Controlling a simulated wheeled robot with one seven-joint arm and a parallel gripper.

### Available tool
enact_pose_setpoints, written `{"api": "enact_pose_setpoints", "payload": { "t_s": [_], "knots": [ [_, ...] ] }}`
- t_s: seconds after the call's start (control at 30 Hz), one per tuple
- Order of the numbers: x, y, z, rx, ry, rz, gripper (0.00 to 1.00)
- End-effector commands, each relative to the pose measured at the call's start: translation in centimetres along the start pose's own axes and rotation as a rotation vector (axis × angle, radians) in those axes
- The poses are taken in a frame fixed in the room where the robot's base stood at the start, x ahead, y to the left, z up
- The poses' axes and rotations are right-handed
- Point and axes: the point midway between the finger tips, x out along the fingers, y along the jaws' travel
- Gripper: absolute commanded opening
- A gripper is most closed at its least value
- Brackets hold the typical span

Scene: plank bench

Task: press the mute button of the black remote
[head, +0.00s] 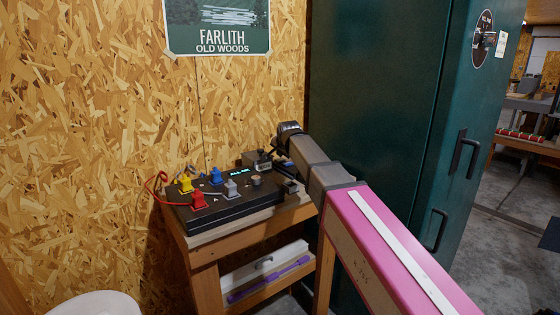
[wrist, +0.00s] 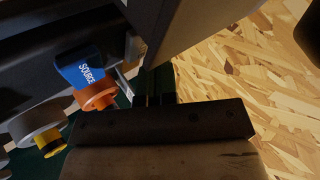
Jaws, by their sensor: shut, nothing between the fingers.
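I cannot make out a black remote or its mute button in either view. A black control box (head: 225,206) lies on a small wooden bench (head: 200,240), with yellow (head: 185,184), red (head: 198,201), blue (head: 215,176) and grey (head: 231,188) plugs and a small lit display on top. My gripper (head: 273,152) is over the back right of the bench, partly hidden by my wrist. It is shut and empty. In the wrist view a blue piece marked SOURCE (wrist: 88,70) with an orange ring is close, left of my fingers (wrist: 155,88).
A small dark grey box (head: 256,160) stands behind the control box. A chipboard wall (head: 120,100) rises behind the bench and a tall green cabinet (head: 370,80) stands to its right. A lower shelf holds a white box (head: 265,264) and a purple tool (head: 265,281).

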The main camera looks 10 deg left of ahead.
Motion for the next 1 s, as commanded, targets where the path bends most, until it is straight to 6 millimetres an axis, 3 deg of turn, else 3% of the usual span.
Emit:
{"api": "enact_pose_setpoints", "payload": {
  "t_s": [0.57,1.0],
  "knots": [
    [-0.7,-0.6,-0.6,0.000,0.000,0.000,0.00],
    [-3.1,-2.3,-2.3,0.000,0.001,-0.001,0.00]
  ]
}}
